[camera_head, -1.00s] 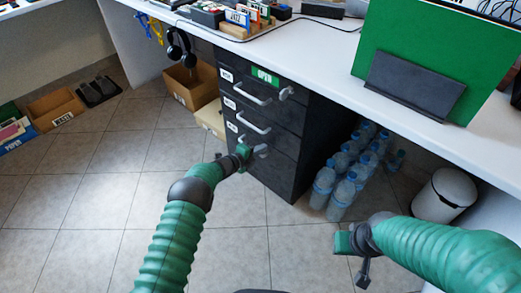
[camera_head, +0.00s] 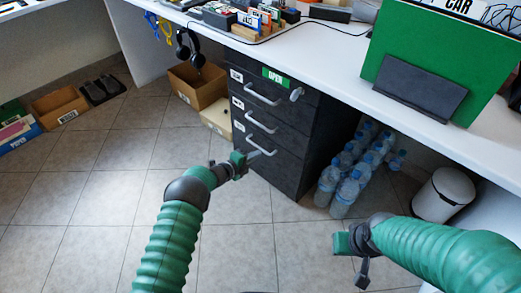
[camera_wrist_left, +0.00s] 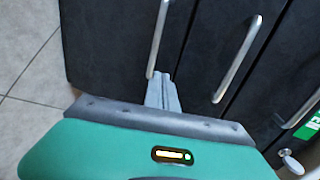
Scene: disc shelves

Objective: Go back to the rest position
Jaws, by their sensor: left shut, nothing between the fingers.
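My left gripper (camera_head: 262,153) is shut and empty in front of the bottom drawer of the black drawer cabinet (camera_head: 306,130). In the left wrist view its shut fingers (camera_wrist_left: 163,92) point at the cabinet face, close to the end of a metal handle (camera_wrist_left: 157,40); I cannot tell whether they touch. All the drawers look closed. My right gripper (camera_head: 362,272) hangs low at the right over the floor, apart from everything; its finger opening cannot be made out.
Water bottles (camera_head: 345,190) stand right of the cabinet, and a white bin (camera_head: 444,194) is farther right. The white desk (camera_head: 340,70) lies above, with a green panel (camera_head: 440,60) on it. Cardboard boxes (camera_head: 195,85) are at the left. The tiled floor (camera_head: 90,200) is clear.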

